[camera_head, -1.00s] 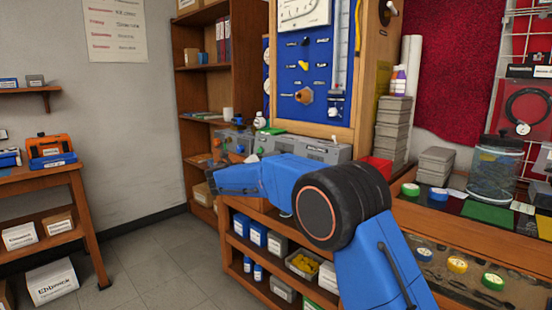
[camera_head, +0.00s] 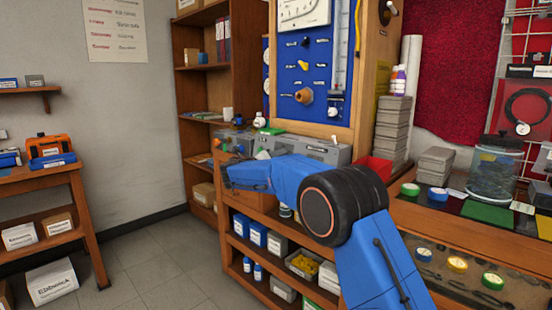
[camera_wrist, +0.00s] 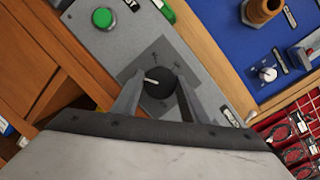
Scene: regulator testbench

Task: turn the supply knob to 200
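The black round supply knob (camera_wrist: 157,96) with a white pointer mark sits on a grey panel in the wrist view. The pointer is toward the upper left of the knob. Marks printed around it are too small to read. My gripper (camera_wrist: 158,78) has one grey finger on each side of the knob; I cannot tell whether they touch it. In the head view, my blue arm reaches to the grey bench unit (camera_head: 318,150), and the knob and fingertips cannot be made out there.
A green button (camera_wrist: 102,18) is on the same panel, up and left of the knob. A blue board (camera_head: 303,75) with gauge and brass fitting (camera_head: 304,96) stands behind the unit. A red bin (camera_head: 374,168) is at its right. Shelves (camera_head: 270,262) lie below.

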